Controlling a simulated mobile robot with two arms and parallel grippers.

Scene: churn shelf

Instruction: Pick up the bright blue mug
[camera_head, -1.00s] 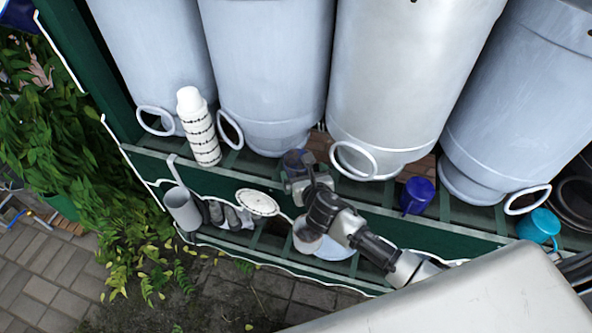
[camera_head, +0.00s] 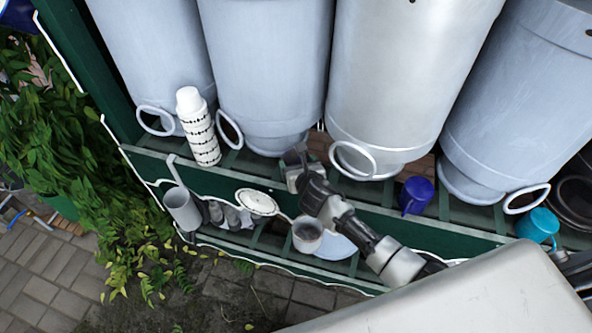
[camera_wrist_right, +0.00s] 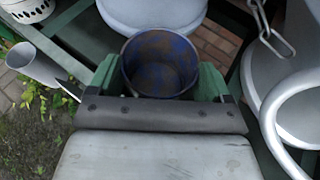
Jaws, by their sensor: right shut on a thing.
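My right gripper (camera_head: 301,162) is over the shelf in front of the churns. In the right wrist view its green fingers (camera_wrist_right: 158,80) are shut on either side of a dark blue mug (camera_wrist_right: 160,65) with a brown, stained inside. The mug's open mouth faces the camera. In the head view the gripper hides this mug. A deep blue mug (camera_head: 417,195) stands on the shelf to the right, apart from the gripper. A turquoise-blue mug (camera_head: 537,228) stands farther right. My left gripper is not in view.
Large grey churns (camera_head: 265,75) with ring handles line the back, close to the gripper. A white cup stack (camera_head: 203,140) stands left. A lower shelf holds a grey ladle (camera_head: 182,208), a white skimmer (camera_head: 257,202), a pot (camera_head: 307,235) and a plate (camera_head: 338,247).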

